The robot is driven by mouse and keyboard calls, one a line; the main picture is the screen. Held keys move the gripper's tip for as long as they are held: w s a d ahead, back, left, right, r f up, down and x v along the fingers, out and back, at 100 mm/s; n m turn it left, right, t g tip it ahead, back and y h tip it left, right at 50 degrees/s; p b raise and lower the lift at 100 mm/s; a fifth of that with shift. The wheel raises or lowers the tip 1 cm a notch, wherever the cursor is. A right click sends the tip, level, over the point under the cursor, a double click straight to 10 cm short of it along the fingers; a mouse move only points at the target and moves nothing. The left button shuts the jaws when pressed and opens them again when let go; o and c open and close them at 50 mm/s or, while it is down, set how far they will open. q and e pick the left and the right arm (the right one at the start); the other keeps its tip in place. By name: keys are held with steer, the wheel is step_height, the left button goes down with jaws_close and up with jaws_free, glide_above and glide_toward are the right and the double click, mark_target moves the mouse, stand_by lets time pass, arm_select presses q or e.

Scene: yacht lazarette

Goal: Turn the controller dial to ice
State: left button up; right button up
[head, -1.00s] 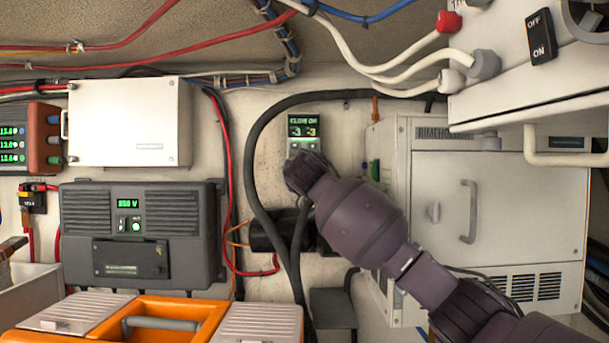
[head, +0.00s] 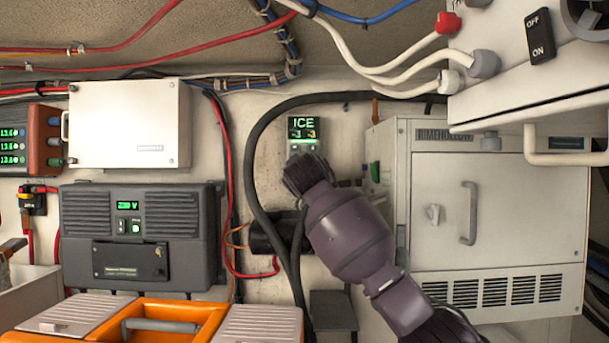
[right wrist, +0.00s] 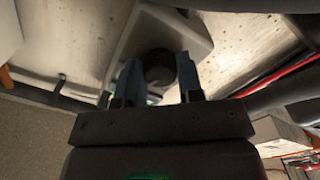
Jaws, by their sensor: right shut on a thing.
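The controller (head: 303,130) is a small pale box on the back wall in the head view. Its lit green display reads "ICE" with smaller figures below. My right arm reaches up to it from the lower right, and the wrist covers its lower part, dial included. In the right wrist view, the dial (right wrist: 159,68) is a dark round knob on the pale controller housing. My right gripper (right wrist: 160,80) is shut on the dial, one finger on each side. My left gripper is in neither view.
A white fridge-like unit (head: 485,200) with a handle stands close to the right of my arm. A thick black hose (head: 252,150) loops left of the controller. A grey inverter box (head: 140,235) and an orange toolbox (head: 170,318) are at left.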

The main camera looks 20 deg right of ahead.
steer(key=shift+f, duration=0.1)
steer(key=o, duration=0.9)
steer(key=shift+c, duration=0.2)
steer(key=shift+o, duration=0.3)
steer(key=b+v, duration=0.1)
steer(key=v, duration=1)
steer(key=shift+b, duration=0.4)
steer(key=shift+w, duration=0.1)
